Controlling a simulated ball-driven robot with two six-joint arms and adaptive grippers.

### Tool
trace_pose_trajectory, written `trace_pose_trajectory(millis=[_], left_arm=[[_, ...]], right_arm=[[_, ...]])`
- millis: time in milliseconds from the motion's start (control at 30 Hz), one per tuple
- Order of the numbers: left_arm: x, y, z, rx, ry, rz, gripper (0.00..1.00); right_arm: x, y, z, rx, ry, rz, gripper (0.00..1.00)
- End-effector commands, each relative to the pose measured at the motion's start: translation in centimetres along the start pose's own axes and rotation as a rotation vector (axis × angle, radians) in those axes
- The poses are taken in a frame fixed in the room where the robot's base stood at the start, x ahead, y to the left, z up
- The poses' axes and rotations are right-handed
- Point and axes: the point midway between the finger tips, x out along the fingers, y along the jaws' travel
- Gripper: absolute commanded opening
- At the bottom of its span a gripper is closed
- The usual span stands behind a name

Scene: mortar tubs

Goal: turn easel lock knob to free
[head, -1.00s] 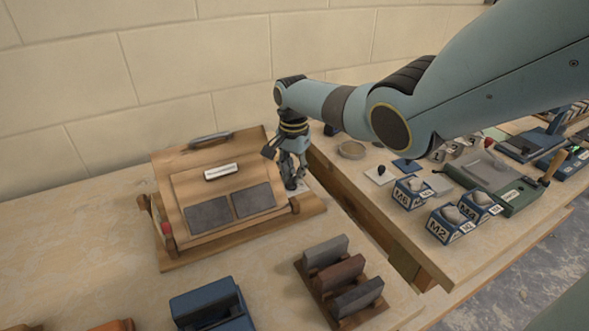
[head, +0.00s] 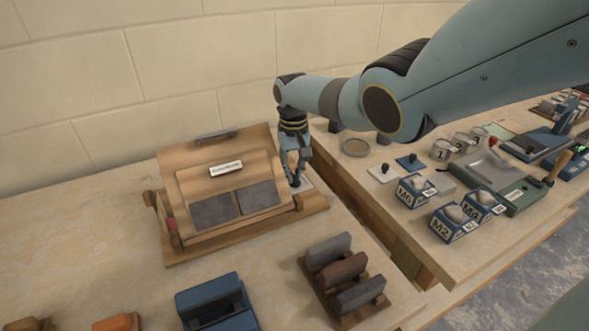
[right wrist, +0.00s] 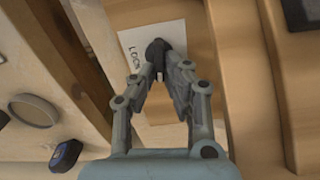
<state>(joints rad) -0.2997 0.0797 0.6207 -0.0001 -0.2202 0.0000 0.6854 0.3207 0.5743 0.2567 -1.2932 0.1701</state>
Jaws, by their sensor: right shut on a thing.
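The wooden easel (head: 180,188) stands tilted on its base on the left bench, with two dark grey plates and a white label on its sloped board. The lock knob (right wrist: 156,47) is small and dark, by a white card lettered "LOCK" (right wrist: 140,50) at the easel's right side. My right gripper (head: 295,184) reaches down there from above. In the right wrist view its fingers (right wrist: 164,66) are shut on the knob. The fingers hide part of the knob, and its turned position cannot be read. My left gripper is out of view.
A rack of grey and brown blocks (head: 320,294) and a blue holder (head: 210,300) stand in front of the easel. A gap separates the benches. The right bench holds labelled blue boxes (head: 457,222), a round dish (head: 355,148) and cups. A wall stands close behind.

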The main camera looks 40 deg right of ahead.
Motion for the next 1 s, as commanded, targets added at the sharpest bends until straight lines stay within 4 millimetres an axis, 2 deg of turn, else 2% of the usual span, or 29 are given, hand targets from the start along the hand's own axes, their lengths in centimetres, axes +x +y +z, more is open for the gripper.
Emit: trace_pose_trajectory(millis=[300,867,900,1000], left_arm=[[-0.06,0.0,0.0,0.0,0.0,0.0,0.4],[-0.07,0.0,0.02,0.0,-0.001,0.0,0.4],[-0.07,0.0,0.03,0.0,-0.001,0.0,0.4],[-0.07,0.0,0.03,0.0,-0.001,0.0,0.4]], right_arm=[[-0.04,-0.13,-0.03,-0.128,0.001,0.001,0.0],[-0.05,-0.19,-0.05,-0.158,0.002,0.0,0.0],[-0.05,-0.19,-0.05,-0.158,0.002,0.0,0.13],[-0.04,-0.19,-0.04,-0.158,0.002,0.0,0.26]])
